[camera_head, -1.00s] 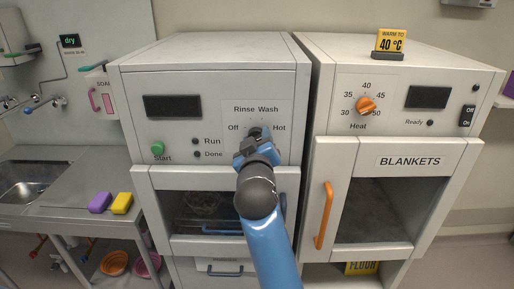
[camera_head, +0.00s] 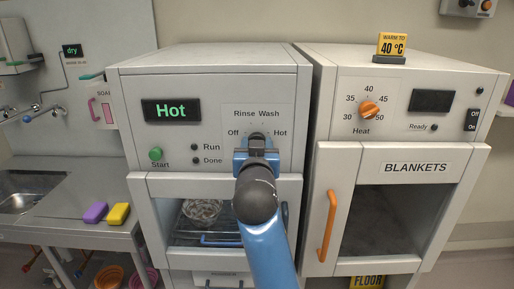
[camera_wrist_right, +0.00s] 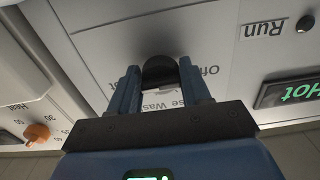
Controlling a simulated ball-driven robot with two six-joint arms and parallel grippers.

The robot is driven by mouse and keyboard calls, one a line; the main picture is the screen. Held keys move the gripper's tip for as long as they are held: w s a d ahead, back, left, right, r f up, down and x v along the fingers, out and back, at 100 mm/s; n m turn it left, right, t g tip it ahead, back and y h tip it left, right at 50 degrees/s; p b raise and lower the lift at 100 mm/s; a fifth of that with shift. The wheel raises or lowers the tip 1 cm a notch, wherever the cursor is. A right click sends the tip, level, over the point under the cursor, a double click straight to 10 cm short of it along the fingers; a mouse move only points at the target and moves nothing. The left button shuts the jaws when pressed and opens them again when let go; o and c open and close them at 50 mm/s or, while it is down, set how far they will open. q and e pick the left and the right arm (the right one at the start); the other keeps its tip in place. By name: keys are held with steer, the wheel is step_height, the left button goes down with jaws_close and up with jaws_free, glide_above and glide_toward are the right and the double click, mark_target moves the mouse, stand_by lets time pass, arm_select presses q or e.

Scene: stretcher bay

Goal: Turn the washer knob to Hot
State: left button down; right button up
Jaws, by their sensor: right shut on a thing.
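The washer (camera_head: 215,88) stands left of centre in the head view. Its display (camera_head: 171,111) is lit and reads "Hot". The dark washer knob (camera_head: 257,136) sits between the Off and Hot labels, below Rinse and Wash, mostly covered by my right gripper (camera_head: 257,149). In the right wrist view the round black knob (camera_wrist_right: 160,70) is between the two blue fingers of my right gripper (camera_wrist_right: 160,82), which is shut on it. The knob's pointer is not visible. My left gripper is not in view.
The blanket warmer (camera_head: 405,62) with an orange knob (camera_head: 369,110) and orange handle (camera_head: 327,226) stands close on the right. A green Start button (camera_head: 155,154) is on the washer. A bowl (camera_head: 202,210) shows inside it. Purple and yellow sponges (camera_head: 119,212) lie by the sink.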

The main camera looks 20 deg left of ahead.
steer(key=shift+a+f, duration=0.1)
steer(key=shift+f, duration=0.35)
steer(key=o, duration=0.8)
steer(key=shift+o, duration=0.9)
steer(key=shift+r, duration=0.25)
steer(key=shift+s, duration=0.15)
steer(key=b+v, duration=0.1)
steer(key=v, duration=0.9)
steer(key=shift+s+b, duration=0.3)
steer(key=shift+b, duration=0.05)
